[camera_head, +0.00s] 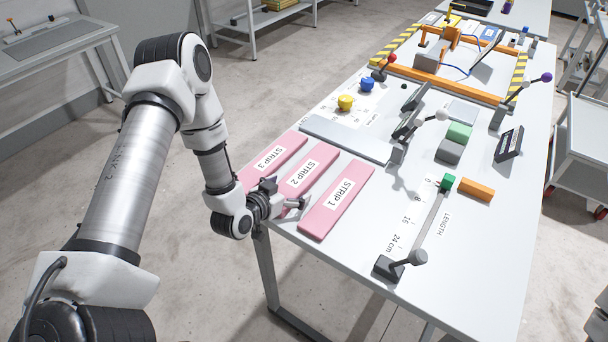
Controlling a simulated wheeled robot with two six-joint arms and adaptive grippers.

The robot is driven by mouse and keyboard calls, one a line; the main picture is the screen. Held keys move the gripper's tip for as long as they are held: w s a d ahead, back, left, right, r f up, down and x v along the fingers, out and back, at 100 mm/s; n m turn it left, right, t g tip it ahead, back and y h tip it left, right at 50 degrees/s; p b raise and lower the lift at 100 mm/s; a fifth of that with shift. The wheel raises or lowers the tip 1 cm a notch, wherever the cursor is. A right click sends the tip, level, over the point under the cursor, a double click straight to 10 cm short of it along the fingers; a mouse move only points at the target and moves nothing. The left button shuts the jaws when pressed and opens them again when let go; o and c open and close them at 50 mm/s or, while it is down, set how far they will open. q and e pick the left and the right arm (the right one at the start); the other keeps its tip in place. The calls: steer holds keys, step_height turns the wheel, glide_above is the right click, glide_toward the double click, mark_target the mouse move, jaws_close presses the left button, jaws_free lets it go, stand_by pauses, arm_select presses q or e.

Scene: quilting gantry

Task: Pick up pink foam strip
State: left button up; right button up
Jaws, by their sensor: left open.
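Three pink foam strips lie side by side near the left edge of the white table, each with a white label. STRIP 1 (326,216) is nearest the table's middle, STRIP 2 (321,159) is between the others, and STRIP 3 (289,146) is at the outer left. My left gripper (300,203) is open at the near ends of STRIP 1 and STRIP 2, over the table's edge. It hides the near end of STRIP 2 and part of STRIP 3. I cannot tell whether its fingers touch a strip. My right gripper is not in view.
A grey plate (345,137) lies beyond the strips. An orange gantry frame (440,84) stands farther back. The near right tabletop is clear.

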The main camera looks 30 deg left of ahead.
arm_select(q)
steer(key=shift+s, duration=0.1)
steer(key=c, duration=0.9)
steer(key=shift+r, duration=0.1)
